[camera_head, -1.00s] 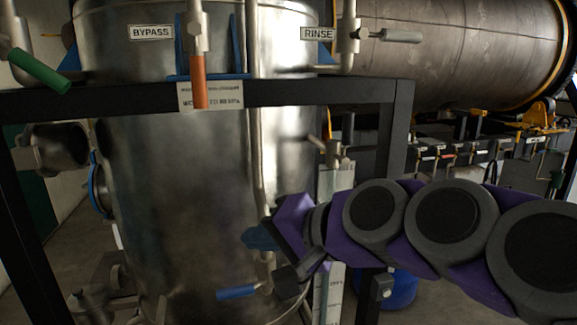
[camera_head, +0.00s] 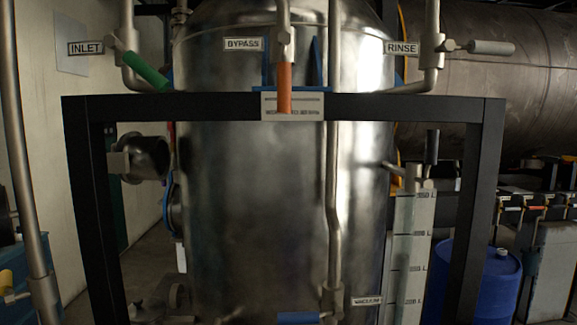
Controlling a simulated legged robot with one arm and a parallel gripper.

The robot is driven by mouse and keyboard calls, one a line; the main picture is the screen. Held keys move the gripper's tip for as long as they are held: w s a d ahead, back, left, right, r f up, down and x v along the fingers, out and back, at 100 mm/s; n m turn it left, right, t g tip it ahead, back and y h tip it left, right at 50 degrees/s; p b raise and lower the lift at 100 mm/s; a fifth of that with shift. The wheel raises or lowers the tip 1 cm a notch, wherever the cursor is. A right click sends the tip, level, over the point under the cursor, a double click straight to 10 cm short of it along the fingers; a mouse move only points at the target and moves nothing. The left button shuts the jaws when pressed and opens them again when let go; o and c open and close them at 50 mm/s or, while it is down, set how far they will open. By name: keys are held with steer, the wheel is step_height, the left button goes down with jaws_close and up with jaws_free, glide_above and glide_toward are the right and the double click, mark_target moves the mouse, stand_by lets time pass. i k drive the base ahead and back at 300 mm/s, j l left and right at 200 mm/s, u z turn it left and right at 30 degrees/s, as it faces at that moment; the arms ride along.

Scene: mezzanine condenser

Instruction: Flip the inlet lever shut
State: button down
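The inlet lever has a green handle (camera_head: 146,71) and sits at the upper left on a grey vertical pipe (camera_head: 128,40), beside the INLET label (camera_head: 86,48). Its handle slants down to the right, across the pipe's line. An orange lever (camera_head: 285,87) hangs straight down by the BYPASS label (camera_head: 243,44). A grey lever (camera_head: 490,47) points right by the RINSE label (camera_head: 402,48). My gripper and arm are not in this view now.
A black frame (camera_head: 220,107) spans the front of the steel tank (camera_head: 250,190), below the levers. A blue-handled valve (camera_head: 298,318) is at the bottom. A level scale (camera_head: 408,250) and a blue drum (camera_head: 480,285) stand at the right. A thin pipe (camera_head: 22,170) rises at the far left.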

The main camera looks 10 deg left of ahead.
mark_target(130, 58)
steer(key=u, duration=1.65)
